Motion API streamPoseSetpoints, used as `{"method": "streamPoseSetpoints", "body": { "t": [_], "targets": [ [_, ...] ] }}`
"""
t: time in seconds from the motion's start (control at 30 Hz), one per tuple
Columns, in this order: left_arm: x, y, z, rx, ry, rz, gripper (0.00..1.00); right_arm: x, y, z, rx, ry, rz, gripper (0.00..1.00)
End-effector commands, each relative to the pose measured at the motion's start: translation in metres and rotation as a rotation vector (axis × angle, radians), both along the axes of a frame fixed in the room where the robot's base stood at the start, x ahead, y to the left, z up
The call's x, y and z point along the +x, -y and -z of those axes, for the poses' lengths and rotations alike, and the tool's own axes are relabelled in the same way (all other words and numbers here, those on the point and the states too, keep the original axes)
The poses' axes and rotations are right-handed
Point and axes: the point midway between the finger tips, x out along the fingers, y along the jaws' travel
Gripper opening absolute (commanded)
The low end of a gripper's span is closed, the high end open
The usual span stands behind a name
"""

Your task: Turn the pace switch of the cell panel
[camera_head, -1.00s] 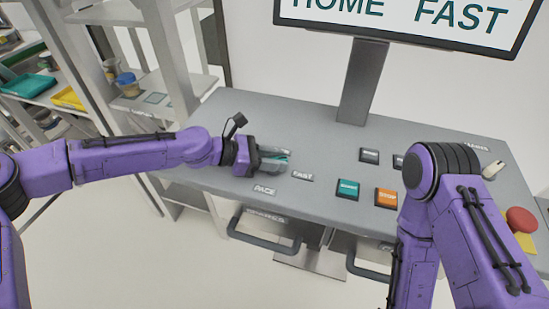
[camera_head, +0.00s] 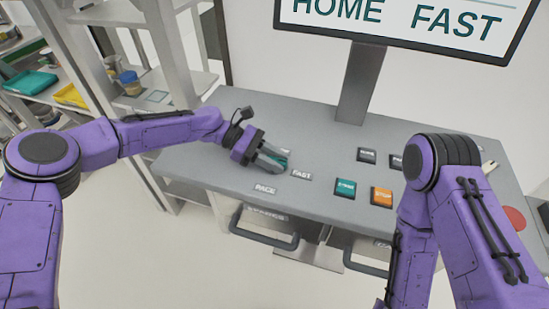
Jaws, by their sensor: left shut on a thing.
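The pace switch (camera_head: 282,159) is a small teal piece on the grey cell panel (camera_head: 225,170), mostly hidden between my left gripper's fingers. My left gripper (camera_head: 272,159) is shut on it, just above the panel top. The PACE label (camera_head: 265,189) lies in front of it and the FAST label (camera_head: 302,174) to its right. The screen (camera_head: 400,20) above reads HOME and FAST. My right arm is at the right of the view; its gripper is out of the picture.
A teal button (camera_head: 345,188), an orange STOP button (camera_head: 382,197) and dark buttons (camera_head: 367,155) are on the panel's right half. A red knob (camera_head: 513,218) is at the far right. A drawer handle (camera_head: 262,230) projects below the front edge. Shelves with trays (camera_head: 30,82) stand at left.

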Motion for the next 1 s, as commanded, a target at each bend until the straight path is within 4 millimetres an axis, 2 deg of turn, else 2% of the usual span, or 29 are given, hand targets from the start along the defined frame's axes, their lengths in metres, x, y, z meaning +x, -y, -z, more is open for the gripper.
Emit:
{"method": "streamPoseSetpoints", "body": {
  "t": [0.3,0.33,0.37,0.4,0.73,1.0],
  "targets": [
    [-0.003,0.001,0.003,0.003,-0.003,0.007,0.0,0.0,0.0,0.0,0.0,0.0,0.0,0.43],
    [-0.002,0.001,0.003,0.003,-0.003,0.007,0.37,0.0,0.0,0.0,0.0,0.0,0.0,0.43],
    [-0.002,0.0,0.003,0.003,-0.003,0.007,0.47,0.0,0.0,0.0,0.0,0.0,0.0,0.43],
    [-0.002,0.0,0.003,0.003,-0.003,0.007,0.51,0.0,0.0,0.0,0.0,0.0,0.0,0.43],
    [0.001,-0.006,0.001,0.002,0.0,0.002,0.51,0.0,0.0,0.004,0.0,0.0,0.0,0.43],
    [0.02,-0.058,-0.02,0.003,0.001,0.001,0.51,0.0,0.0,0.027,0.0,0.0,0.0,0.43]
  ]
}}
